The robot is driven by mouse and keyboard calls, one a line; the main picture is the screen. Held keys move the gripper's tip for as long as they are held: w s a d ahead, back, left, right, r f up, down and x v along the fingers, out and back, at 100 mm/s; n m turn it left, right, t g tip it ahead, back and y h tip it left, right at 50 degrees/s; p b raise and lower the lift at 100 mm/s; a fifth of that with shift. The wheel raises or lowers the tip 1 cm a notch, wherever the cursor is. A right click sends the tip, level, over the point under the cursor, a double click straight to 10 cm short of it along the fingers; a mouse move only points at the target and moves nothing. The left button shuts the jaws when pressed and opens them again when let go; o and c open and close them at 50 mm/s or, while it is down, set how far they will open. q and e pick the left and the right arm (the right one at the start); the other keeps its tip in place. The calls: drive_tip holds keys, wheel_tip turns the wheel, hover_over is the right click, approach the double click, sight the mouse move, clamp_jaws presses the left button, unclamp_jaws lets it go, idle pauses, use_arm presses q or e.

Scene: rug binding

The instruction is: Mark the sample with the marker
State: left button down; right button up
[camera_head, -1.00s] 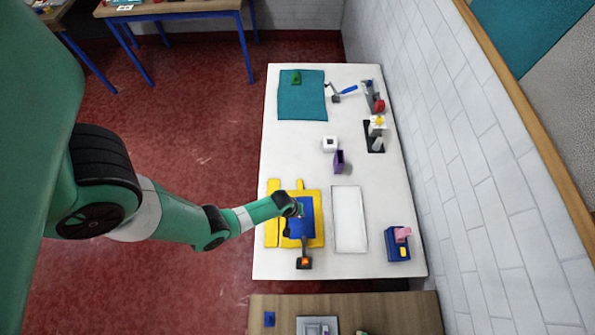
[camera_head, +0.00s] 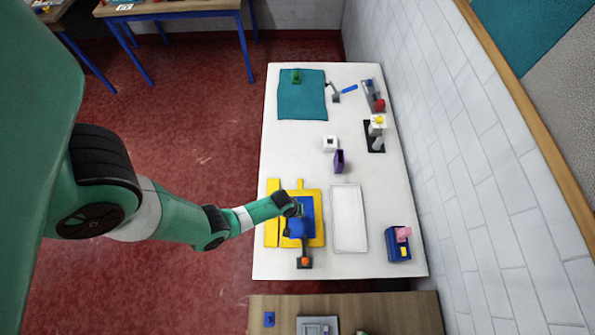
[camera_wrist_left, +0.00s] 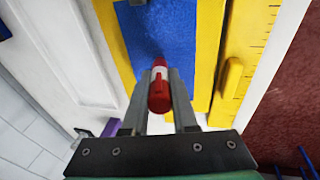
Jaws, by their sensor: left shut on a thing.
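The blue sample (camera_head: 308,211) lies on a yellow board (camera_head: 319,230) at the near left of the white table. In the left wrist view the sample (camera_wrist_left: 195,35) shows as a flat blue sheet with yellow board (camera_wrist_left: 112,35) beside it. My left gripper (camera_head: 299,209) is above the sample. In the wrist view it (camera_wrist_left: 160,80) is shut on the red marker (camera_wrist_left: 159,96), which has a white band. The marker's tip is hidden, so I cannot tell whether it touches the sample. My right gripper is not in view.
A black tool with an orange part (camera_head: 304,262) stands at the board's near edge. A white panel (camera_head: 349,220) lies right of the board, then a blue holder (camera_head: 397,244). A yellow ruler strip (camera_head: 272,222) is at left. A purple block (camera_head: 339,160) stands beyond.

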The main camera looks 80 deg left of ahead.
use_arm(q)
drive_tip(key=shift+s, duration=0.1)
idle(0.3)
drive_tip(key=p+v, duration=0.2)
drive_tip(key=w+p+v, duration=0.1)
drive_tip(key=p+v, duration=0.2)
drive_tip(key=shift+w+a+r, duration=0.1)
drive_tip(key=shift+a+r, duration=0.1)
drive_tip(key=shift+r, duration=0.05)
drive_tip(key=shift+p+v, duration=0.55)
drive_tip(key=shift+v, duration=0.25)
drive_tip(key=shift+w+a, duration=0.1)
drive_tip(key=shift+w, duration=0.1)
